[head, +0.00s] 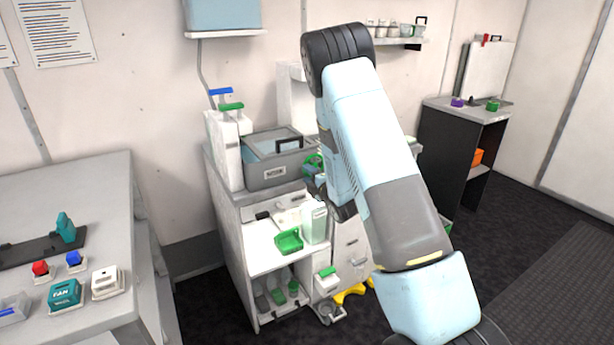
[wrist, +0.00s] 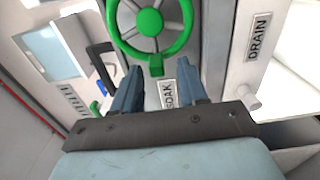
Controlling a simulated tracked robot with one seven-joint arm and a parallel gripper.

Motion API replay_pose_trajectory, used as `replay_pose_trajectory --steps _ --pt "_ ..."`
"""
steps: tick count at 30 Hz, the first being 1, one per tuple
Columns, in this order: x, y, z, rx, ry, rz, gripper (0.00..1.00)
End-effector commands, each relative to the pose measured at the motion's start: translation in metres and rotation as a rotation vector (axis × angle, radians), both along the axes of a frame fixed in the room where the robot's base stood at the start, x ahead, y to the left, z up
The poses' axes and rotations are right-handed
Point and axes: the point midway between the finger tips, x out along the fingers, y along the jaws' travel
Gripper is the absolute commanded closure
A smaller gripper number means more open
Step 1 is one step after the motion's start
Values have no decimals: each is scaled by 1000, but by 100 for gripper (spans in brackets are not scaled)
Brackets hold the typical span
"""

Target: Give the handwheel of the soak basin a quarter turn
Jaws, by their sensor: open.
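The green handwheel (wrist: 150,22) is at the top middle of the wrist view, with grey gaps between its spokes and a small green block (wrist: 156,66) at its near rim. A label (wrist: 168,96), partly hidden, sits just below it. My gripper (wrist: 157,80) is open, its two blue-grey fingers pointing towards the wheel, one on each side of the green block. I cannot tell whether they touch it. In the head view the handwheel (head: 312,166) shows partly behind my arm, beside the grey soak basin (head: 268,170). My fingers are mostly hidden there.
A DRAIN label (wrist: 258,36) and a pale knob (wrist: 248,97) are right of my gripper. A black handle (head: 289,142) tops the basin's lid. A green tray (head: 289,241) and a white bottle (head: 315,222) stand on the lower counter. Dark floor (head: 500,250) is clear at right.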

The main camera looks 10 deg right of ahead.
Motion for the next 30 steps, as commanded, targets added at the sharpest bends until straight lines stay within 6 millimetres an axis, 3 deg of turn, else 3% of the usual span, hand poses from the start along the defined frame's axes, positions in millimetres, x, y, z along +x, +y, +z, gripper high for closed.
replay_pose_trajectory --steps 18,24,30 --pt "-105 -34 -2 0 4 1 57" --pt "-119 -38 -2 -1 2 2 57" --pt "-121 -39 -1 0 1 3 57"
